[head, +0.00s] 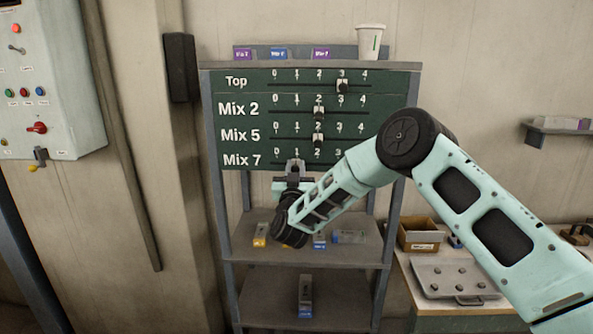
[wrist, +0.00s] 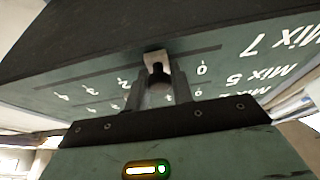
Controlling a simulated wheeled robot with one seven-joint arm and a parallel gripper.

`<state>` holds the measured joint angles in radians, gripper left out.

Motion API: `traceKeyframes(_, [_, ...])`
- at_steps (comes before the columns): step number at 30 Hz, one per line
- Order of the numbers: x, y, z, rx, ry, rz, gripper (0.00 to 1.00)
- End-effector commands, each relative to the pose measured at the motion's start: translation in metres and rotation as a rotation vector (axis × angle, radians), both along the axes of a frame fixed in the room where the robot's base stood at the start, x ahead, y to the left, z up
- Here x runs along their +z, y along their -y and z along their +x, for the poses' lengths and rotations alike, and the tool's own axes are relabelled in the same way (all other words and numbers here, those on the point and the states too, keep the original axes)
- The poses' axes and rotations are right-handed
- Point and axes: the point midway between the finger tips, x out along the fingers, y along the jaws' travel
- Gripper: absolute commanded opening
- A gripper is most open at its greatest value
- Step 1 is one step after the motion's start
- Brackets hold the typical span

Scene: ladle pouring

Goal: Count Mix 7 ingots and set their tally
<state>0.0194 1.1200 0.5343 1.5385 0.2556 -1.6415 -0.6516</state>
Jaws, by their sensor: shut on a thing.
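A dark green tally board (head: 240,122) has four rows: Top, Mix 2, Mix 5 and Mix 7. My gripper (head: 295,172) is shut on the Mix 7 slider (head: 296,163), which stands at about the 1 mark. In the wrist view the slider knob (wrist: 155,60) sits between my fingers (wrist: 157,90). The Top slider (head: 342,86) is at 3, the Mix 2 slider (head: 319,113) at 2, the Mix 5 slider (head: 318,139) at 2. Ingots lie on the shelf below: one yellow-ended (head: 260,236), one blue-ended (head: 320,241), one grey (head: 350,237). My arm hides part of that shelf.
Another ingot (head: 305,296) lies on the lower shelf (head: 260,300). Purple and blue tags (head: 278,54) and a white cup (head: 370,42) stand on top of the rack. A cardboard box (head: 420,234) and a metal tray (head: 455,277) are on the right bench.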

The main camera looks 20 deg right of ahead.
Motion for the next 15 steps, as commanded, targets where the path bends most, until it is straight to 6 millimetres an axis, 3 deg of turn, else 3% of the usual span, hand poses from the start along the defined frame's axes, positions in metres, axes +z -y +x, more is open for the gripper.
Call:
traceKeyframes(9, [-0.005,-0.042,0.013,0.003,0.005,-0.001,0.00])
traceKeyframes(15, [-0.002,-0.057,0.018,0.002,0.002,0.001,0.00])
